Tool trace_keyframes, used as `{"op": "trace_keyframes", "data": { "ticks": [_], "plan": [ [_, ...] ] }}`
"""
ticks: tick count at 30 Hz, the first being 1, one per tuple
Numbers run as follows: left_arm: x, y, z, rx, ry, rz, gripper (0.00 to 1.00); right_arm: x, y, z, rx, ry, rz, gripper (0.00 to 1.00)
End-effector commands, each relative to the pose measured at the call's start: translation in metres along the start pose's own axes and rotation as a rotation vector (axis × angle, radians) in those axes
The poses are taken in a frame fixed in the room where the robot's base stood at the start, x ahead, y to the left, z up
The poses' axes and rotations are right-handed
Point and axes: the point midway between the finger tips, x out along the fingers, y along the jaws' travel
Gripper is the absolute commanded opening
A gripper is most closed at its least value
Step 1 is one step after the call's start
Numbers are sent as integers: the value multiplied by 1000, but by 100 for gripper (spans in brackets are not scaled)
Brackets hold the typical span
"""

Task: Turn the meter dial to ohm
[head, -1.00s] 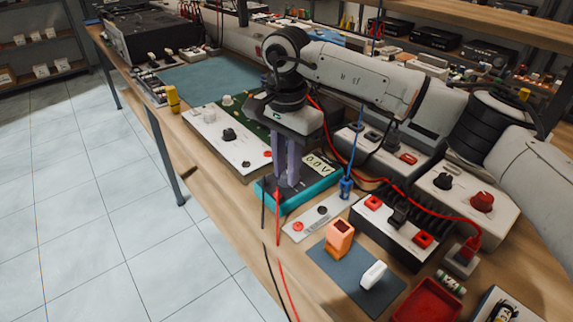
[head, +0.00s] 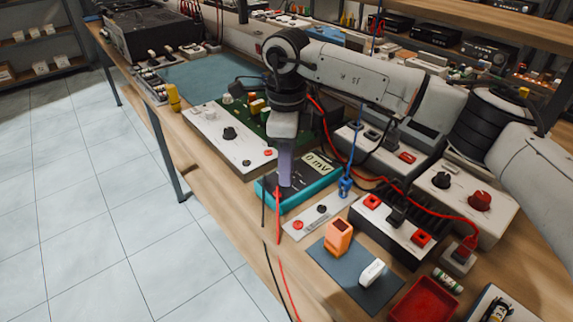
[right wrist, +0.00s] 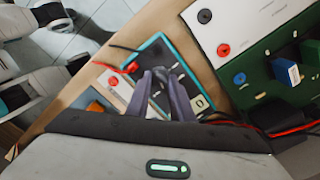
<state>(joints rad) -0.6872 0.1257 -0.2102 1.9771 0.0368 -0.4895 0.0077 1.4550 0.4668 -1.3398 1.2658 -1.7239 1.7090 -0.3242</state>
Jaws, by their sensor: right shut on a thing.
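The meter (head: 319,180) is a teal-edged box with a dark face, lying on the bench. Its display (head: 318,163) reads 0 mV in the head view. My right gripper (head: 285,184) points down onto the meter's face and is shut on the dial, which its fingers hide. In the right wrist view, the fingertips (right wrist: 162,73) are close together over the dark face of the meter (right wrist: 158,48). The dial's pointer setting cannot be seen. My left gripper is not in view.
A white panel with black knob (head: 229,133) and a green board lie left of the meter. Red and black leads hang over the bench edge.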

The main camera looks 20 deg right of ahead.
Motion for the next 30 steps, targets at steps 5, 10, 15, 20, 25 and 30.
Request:
{"op": "trace_keyframes", "data": {
  "ticks": [5,10,15,20,25,30],
  "plan": [
    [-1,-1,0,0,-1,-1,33,-1,-1,-1,170,0,-3,0],
    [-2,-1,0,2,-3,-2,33,-1,-1,-1,331,0,-3,0],
    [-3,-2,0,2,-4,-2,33,-1,-1,-1,492,0,-3,0],
    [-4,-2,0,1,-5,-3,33,-1,-1,0,644,0,-2,0],
    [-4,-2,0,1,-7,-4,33,-1,-1,0,806,-1,-1,0],
    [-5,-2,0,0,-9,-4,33,-1,0,0,963,-1,-1,0]
  ]
}}
